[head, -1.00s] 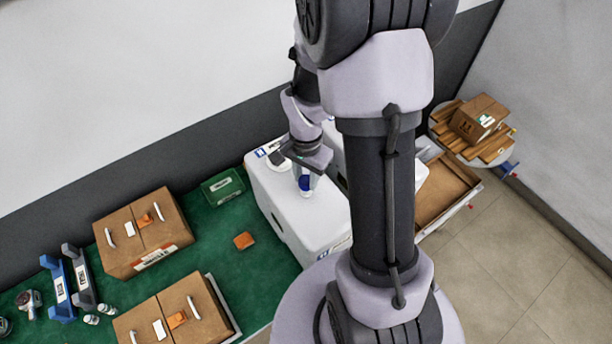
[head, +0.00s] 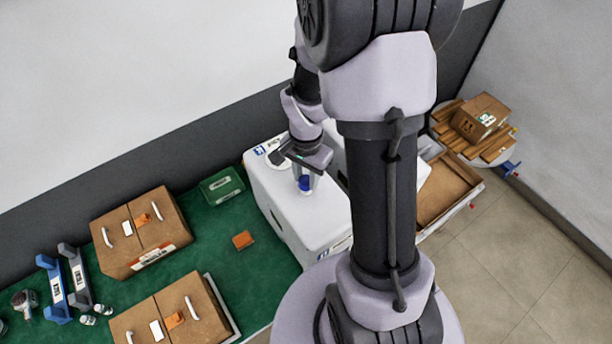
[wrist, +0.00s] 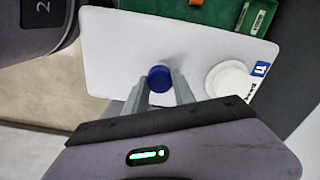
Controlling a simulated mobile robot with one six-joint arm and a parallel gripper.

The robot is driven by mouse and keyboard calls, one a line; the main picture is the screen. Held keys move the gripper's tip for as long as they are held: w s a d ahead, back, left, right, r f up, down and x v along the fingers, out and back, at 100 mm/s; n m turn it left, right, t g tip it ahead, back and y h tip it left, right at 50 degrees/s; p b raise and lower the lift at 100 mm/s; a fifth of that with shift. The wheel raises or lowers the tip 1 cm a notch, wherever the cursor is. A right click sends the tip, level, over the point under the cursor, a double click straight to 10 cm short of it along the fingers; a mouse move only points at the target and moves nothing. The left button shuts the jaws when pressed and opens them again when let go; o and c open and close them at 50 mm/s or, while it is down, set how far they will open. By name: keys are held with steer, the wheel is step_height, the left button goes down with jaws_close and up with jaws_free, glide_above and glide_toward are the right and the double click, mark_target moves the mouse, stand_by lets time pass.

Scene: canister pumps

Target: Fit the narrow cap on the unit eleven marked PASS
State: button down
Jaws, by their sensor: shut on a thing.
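A white unit (head: 319,226) stands at the end of the green mat in the head view, and its white top (wrist: 118,50) fills much of the wrist view. My gripper (head: 304,180) is over this top, with its fingers pointing down. It is shut on a blue cap (wrist: 160,78), which shows between the fingertips; in the head view the cap (head: 304,185) is close to the white top. I cannot tell whether it touches anything beneath. A round white disc (wrist: 230,81) lies on the top beside a blue label. I cannot read a PASS mark or a unit number.
Two brown boxes (head: 141,229) with handles, a green box (head: 222,186), an orange block (head: 243,240) and blue and grey holders (head: 55,290) stand on the green mat (head: 222,258). A wooden tray (head: 443,192) and a round table with planks (head: 493,148) are at right.

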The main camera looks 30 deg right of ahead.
steer(key=shift+f, duration=0.25)
stand_by(0.3)
steer(key=shift+f+b, duration=0.6)
steer(key=shift+b, duration=0.25)
steer(key=shift+f+b, duration=0.25)
steer(key=shift+b, duration=0.1)
steer(key=c, duration=1)
jaws_free()
steer(key=shift+o, duration=0.6)
steer(key=o, duration=0.3)
